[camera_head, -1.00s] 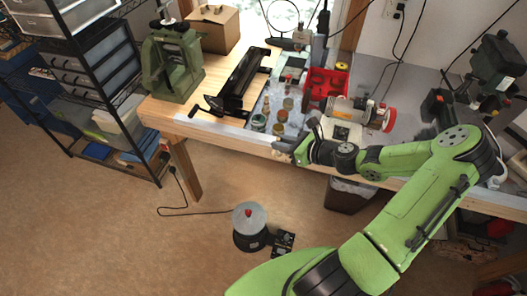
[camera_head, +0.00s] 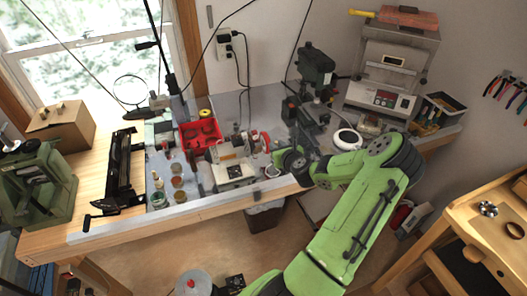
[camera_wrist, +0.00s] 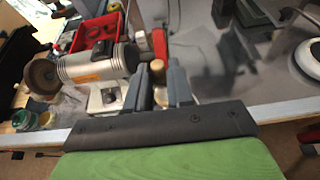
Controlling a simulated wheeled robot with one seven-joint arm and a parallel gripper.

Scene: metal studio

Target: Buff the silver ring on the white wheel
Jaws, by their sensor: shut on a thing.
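The polishing motor (camera_head: 232,168) stands on the bench, and it also shows in the wrist view (camera_wrist: 92,66). It has a brown wheel (camera_wrist: 42,76) at its left end and a pale wheel edge (camera_wrist: 143,42) beside a red part (camera_wrist: 160,44) at its right. My gripper (camera_head: 279,166) is at the bench's front edge, right of the motor. In the wrist view its fingers (camera_wrist: 158,88) are shut on a small tan, rounded piece (camera_wrist: 157,68). A small pale round shape (camera_head: 271,170) shows near the fingertips; I cannot tell whether it is the silver ring.
A dark green machine (camera_head: 313,75) and a round white-rimmed item (camera_head: 347,139) are to the right. A wooden desk (camera_head: 470,225) stands at the lower right.

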